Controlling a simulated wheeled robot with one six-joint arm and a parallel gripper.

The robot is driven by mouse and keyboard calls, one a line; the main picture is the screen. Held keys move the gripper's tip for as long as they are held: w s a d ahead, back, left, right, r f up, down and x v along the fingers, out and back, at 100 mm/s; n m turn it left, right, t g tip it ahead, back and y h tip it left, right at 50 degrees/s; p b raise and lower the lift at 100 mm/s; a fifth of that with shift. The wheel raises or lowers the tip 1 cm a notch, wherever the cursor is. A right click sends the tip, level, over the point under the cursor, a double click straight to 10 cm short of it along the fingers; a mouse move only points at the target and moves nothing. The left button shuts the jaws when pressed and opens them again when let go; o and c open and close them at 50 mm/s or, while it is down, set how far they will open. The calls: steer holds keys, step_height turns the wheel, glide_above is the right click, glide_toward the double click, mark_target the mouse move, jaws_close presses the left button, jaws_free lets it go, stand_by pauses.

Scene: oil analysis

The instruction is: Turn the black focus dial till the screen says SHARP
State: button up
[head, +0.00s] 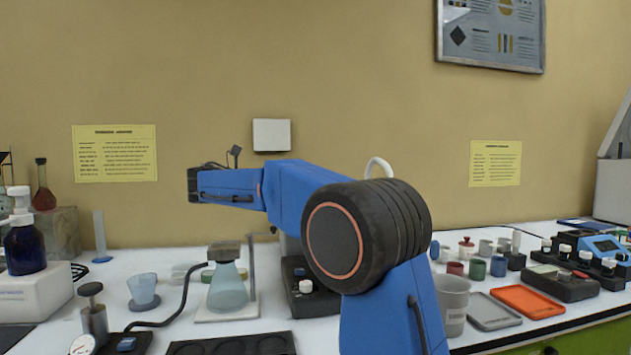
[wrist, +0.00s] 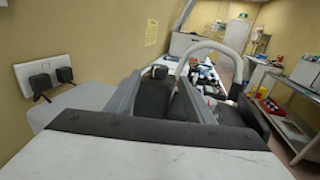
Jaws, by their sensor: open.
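I cannot make out the black focus dial for certain in either view; my raised arm hides the middle of the bench in the head view. Any words on that screen are too small to read. My gripper (wrist: 160,98) shows in the wrist view with its two grey fingers apart and nothing seen between them. In the head view the end of my arm is held high at the left of centre, near the wall, apart from the bench things.
A conical flask (head: 228,288) stands left of my arm, near a black box with a white-topped knob (head: 306,288). A grey beaker (head: 453,303), an orange tray (head: 527,301) and several small pots are to the right. A wall socket with plugs (wrist: 45,78) is close at the left.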

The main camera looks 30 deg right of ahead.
steer(key=a, duration=0.8)
steer(key=shift+w+a, duration=0.15)
steer(key=shift+a, duration=0.25)
